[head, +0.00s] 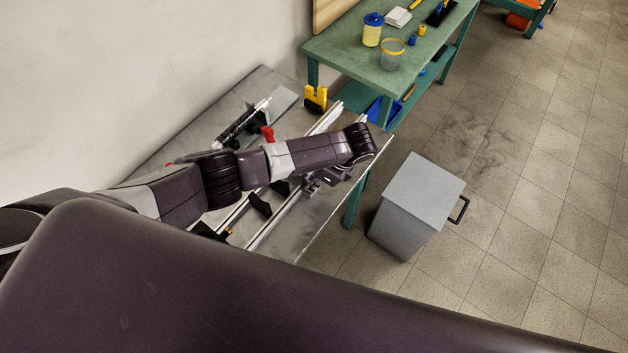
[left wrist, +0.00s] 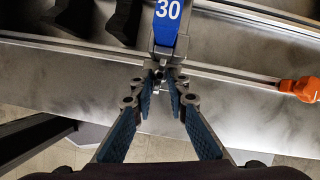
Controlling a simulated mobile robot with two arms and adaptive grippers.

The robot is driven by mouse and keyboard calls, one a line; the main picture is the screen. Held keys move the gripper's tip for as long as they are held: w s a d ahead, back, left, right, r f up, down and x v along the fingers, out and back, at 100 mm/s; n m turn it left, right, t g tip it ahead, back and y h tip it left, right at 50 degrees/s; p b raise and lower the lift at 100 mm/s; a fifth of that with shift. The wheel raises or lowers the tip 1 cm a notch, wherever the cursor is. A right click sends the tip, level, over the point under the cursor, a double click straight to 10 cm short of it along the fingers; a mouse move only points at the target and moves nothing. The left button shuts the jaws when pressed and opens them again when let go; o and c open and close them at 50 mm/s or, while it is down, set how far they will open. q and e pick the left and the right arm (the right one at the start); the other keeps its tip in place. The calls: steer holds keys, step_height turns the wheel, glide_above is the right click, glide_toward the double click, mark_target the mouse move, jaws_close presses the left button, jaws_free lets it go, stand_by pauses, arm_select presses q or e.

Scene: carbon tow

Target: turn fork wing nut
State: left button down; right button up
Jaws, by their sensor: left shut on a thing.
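My left gripper (head: 314,184) reaches over the metal workbench and is mostly under my arm in the head view. In the left wrist view its two blue-padded fingers (left wrist: 166,82) converge and are shut on a small dark metal piece, which looks like the wing nut (left wrist: 158,74). The nut sits just below a blue tag marked 30 (left wrist: 167,22). The fingertips hide much of it, so its turn angle cannot be told. My right gripper is not in view.
The bench (head: 313,223) carries metal rails (head: 277,220) and black blocks. An orange-handled tool (left wrist: 303,89) lies at the right in the wrist view. A green table (head: 340,50) stands behind, and a grey bin (head: 415,200) stands on the floor to the right.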

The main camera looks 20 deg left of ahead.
arm_select(q)
steer(key=shift+w+n+g, duration=0.1)
steer(key=shift+n+g, duration=0.2)
steer(key=shift+n, duration=0.3)
steer(key=shift+w+n+g+b, duration=0.1)
steer(key=shift+n+g+b, duration=0.2)
steer(key=shift+n, duration=0.5)
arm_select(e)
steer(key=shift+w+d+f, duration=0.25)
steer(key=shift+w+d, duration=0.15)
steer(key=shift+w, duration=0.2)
arm_select(q)
steer(key=c, duration=1.9)
jaws_free()
